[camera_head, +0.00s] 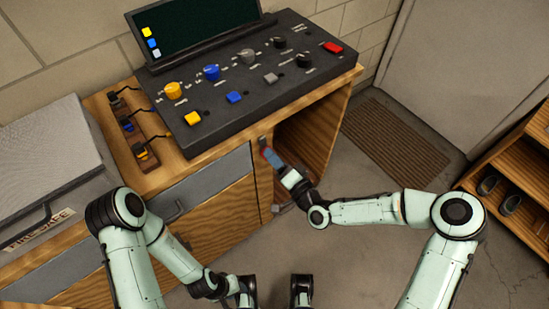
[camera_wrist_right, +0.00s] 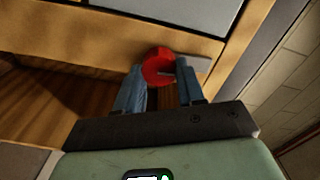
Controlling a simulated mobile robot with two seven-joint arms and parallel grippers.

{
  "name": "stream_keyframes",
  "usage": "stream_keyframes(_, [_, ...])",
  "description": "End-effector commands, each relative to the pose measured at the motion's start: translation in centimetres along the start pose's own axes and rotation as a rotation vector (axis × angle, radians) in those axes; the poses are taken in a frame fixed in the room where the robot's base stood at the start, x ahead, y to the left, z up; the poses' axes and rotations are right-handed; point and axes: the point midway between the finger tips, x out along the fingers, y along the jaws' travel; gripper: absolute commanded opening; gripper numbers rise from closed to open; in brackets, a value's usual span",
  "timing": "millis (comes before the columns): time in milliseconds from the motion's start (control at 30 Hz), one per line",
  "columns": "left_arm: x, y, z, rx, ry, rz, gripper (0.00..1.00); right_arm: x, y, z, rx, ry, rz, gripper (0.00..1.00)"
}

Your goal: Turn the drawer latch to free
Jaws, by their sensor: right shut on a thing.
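The drawer latch shows in the right wrist view as a red round piece (camera_wrist_right: 156,64) with a grey flat bar (camera_wrist_right: 196,64) pointing right. It sits on the wooden cabinet edge below a grey drawer front (camera_wrist_right: 185,10). My right gripper (camera_wrist_right: 160,76) is shut on the latch, one blue finger on each side. In the head view, my right gripper (camera_head: 267,151) is at the cabinet's front post, right of the grey drawer (camera_head: 208,183), and mostly covers the latch.
A control console (camera_head: 235,85) with knobs and buttons stands on the wooden cabinet. An open compartment (camera_head: 313,135) is right of the latch. A grey case (camera_head: 50,160) is at left, a shoe shelf (camera_head: 515,178) at right. The floor (camera_head: 350,250) in front is clear.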

Motion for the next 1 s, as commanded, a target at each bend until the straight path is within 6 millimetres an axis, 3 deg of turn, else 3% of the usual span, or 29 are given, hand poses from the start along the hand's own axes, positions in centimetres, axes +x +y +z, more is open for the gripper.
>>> stream_keyframes(300, [-0.03,-0.01,0.04,0.0,-0.001,0.0,0.43,-0.02,0.09,0.05,0.104,-0.001,0.001,0.08])
stream_keyframes(800, [-0.02,-0.01,0.04,0.0,-0.001,0.0,0.43,-0.02,0.08,0.06,0.121,-0.001,0.001,0.08])
stream_keyframes(833, [-0.02,-0.01,0.04,0.0,-0.001,0.0,0.43,-0.02,0.08,0.05,0.12,-0.001,0.001,0.45])
stream_keyframes(900, [-0.02,-0.01,0.04,0.0,-0.001,0.0,0.43,-0.02,0.08,0.05,0.12,-0.001,0.001,0.64])
stream_keyframes(1000, [-0.02,-0.01,0.04,0.0,-0.001,0.0,0.43,-0.02,0.08,0.04,0.119,-0.001,0.001,0.64])
